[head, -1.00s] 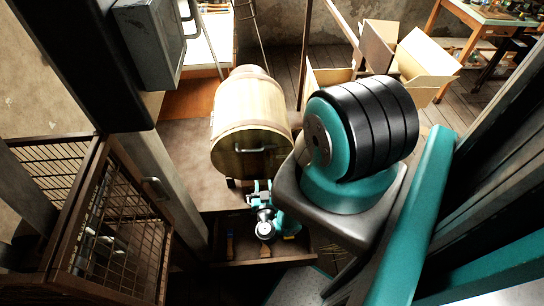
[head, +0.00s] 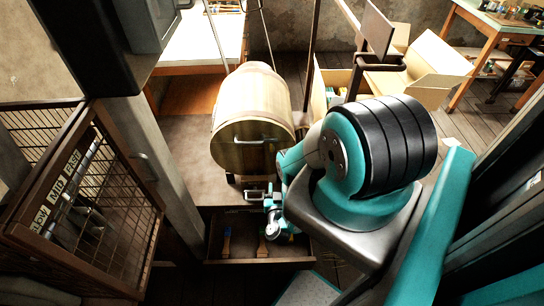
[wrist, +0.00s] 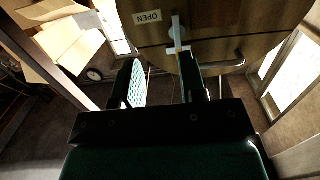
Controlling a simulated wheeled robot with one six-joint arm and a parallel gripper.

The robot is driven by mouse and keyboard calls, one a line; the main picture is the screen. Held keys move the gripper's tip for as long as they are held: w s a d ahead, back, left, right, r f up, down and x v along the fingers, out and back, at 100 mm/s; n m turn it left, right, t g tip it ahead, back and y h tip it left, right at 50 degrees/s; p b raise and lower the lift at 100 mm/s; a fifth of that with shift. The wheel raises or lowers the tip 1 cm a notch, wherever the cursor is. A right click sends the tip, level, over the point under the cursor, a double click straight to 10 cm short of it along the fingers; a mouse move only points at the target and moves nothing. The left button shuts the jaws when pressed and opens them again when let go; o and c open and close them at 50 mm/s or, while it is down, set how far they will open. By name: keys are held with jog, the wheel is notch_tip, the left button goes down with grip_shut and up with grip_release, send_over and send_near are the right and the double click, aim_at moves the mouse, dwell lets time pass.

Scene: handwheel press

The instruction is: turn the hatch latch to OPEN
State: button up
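The round wooden hatch (head: 250,155) is the front face of a pale wooden barrel, with a metal handle (head: 256,141) across it. In the wrist view, the latch (wrist: 177,32) is a slim metal lever on the hatch (wrist: 235,45), standing roughly upright in the picture. A white OPEN label (wrist: 148,17) is to its left. My gripper (wrist: 164,78) is open, with its two fingers apart and the latch just beyond the gap. I cannot tell whether they touch. In the head view, my gripper (head: 257,195) is below the hatch face; the latch cannot be made out there.
The hatch handle also shows right of the fingers in the wrist view (wrist: 225,66). An open drawer (head: 258,263) with brushes lies below my gripper. A wire-mesh cabinet (head: 95,205) stands at left. Open cardboard boxes (head: 425,70) are behind at right.

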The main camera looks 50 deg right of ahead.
jog(key=b, duration=0.1)
send_near(271, 152)
jog(key=w+d+f, duration=0.1)
jog(key=w+d, duration=0.1)
jog(key=shift+t, duration=0.4)
jog(key=b+x, duration=0.1)
jog(key=x, duration=0.1)
jog(key=b+x, duration=0.1)
jog(key=x, duration=0.5)
jog(key=shift+s+d+r+b, duration=0.1)
jog(key=shift+d+r+b, duration=0.2)
jog(key=shift+b, duration=0.1)
